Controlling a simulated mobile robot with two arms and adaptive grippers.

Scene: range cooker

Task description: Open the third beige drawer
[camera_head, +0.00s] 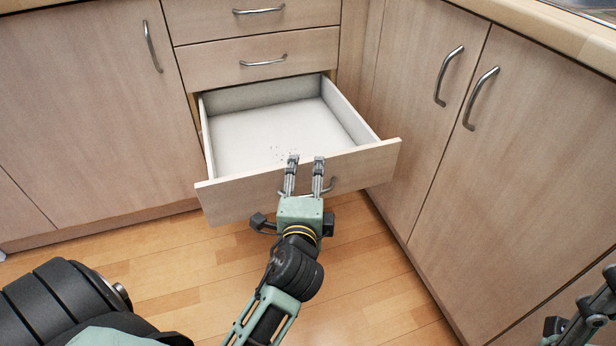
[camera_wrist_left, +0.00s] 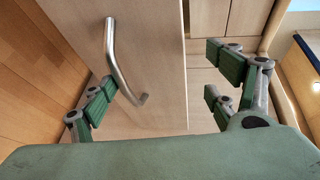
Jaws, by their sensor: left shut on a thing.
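The third beige drawer (camera_head: 222,200), below two shut drawers, stands pulled well out and its white interior is visible. Its curved metal handle (camera_head: 331,186) is partly hidden behind my left gripper (camera_head: 305,160), which is at the middle of the drawer front. In the left wrist view, the handle (camera_wrist_left: 120,70) and the drawer front (camera_wrist_left: 158,50) show between the finger pads (camera_wrist_left: 160,95). Part of my right gripper (camera_head: 580,322) shows at the lower right corner, cut off by the picture edge.
The second drawer (camera_head: 215,65) and top drawer (camera_head: 210,20) above are shut. Cabinet doors with metal handles stand on the left (camera_head: 90,100) and right (camera_head: 425,140), the right ones close to the drawer's right end. The wooden floor (camera_head: 370,280) in front is clear.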

